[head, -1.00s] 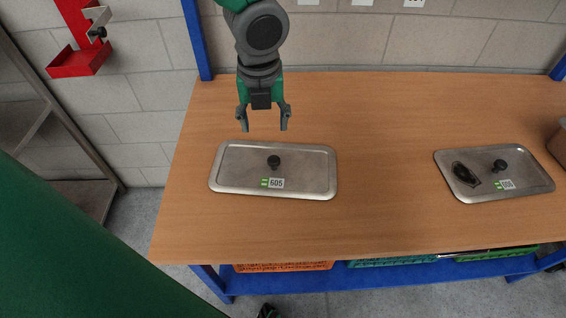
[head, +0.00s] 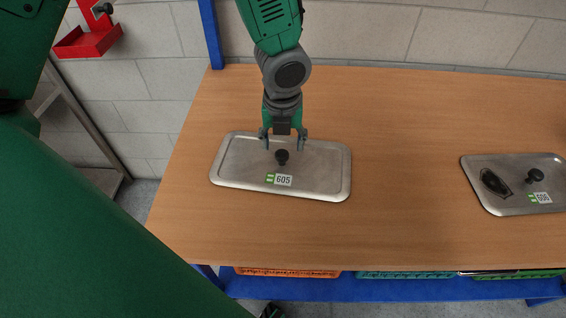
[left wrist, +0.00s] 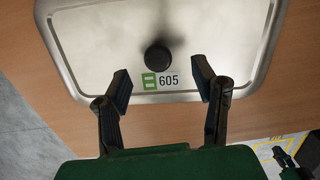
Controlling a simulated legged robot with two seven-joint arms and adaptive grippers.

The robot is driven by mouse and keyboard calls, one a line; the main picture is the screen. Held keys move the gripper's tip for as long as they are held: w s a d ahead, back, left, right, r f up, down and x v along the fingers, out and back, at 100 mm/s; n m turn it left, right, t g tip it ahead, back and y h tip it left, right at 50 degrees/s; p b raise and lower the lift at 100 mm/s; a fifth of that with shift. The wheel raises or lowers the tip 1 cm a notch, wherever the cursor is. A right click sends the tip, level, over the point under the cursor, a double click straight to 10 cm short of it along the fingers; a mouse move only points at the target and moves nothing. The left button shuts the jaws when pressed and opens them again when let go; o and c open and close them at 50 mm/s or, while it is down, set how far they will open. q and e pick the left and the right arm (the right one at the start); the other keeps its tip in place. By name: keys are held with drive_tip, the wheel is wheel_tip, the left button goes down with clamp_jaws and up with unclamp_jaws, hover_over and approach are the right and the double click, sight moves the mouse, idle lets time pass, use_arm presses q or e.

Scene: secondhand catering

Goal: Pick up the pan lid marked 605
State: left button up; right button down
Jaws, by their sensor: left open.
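The pan lid marked 605 (head: 235,165) is a flat rectangular steel lid lying on the wooden table, with a black knob (head: 282,157) in its middle and a 605 label (head: 279,180) at its front edge. My left gripper (head: 283,147) is open and empty above the lid, its fingertips apart and close to the knob. In the left wrist view the lid (left wrist: 90,50) fills the upper picture, and the knob (left wrist: 158,58) stands just beyond the open fingers (left wrist: 161,80).
A second steel lid (head: 515,197) lies on the right of the table, with a black knob and a dark object on it. The wooden table (head: 400,140) is clear between the lids.

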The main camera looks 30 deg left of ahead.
sight(282, 154)
use_arm(q)
drive_tip(key=f, duration=0.3)
drive_tip(key=f+b, duration=0.1)
drive_tip(key=f, duration=0.1)
drive_tip(key=shift+w+a, duration=0.2)
drive_tip(key=shift+a, duration=0.05)
clamp_jaws()
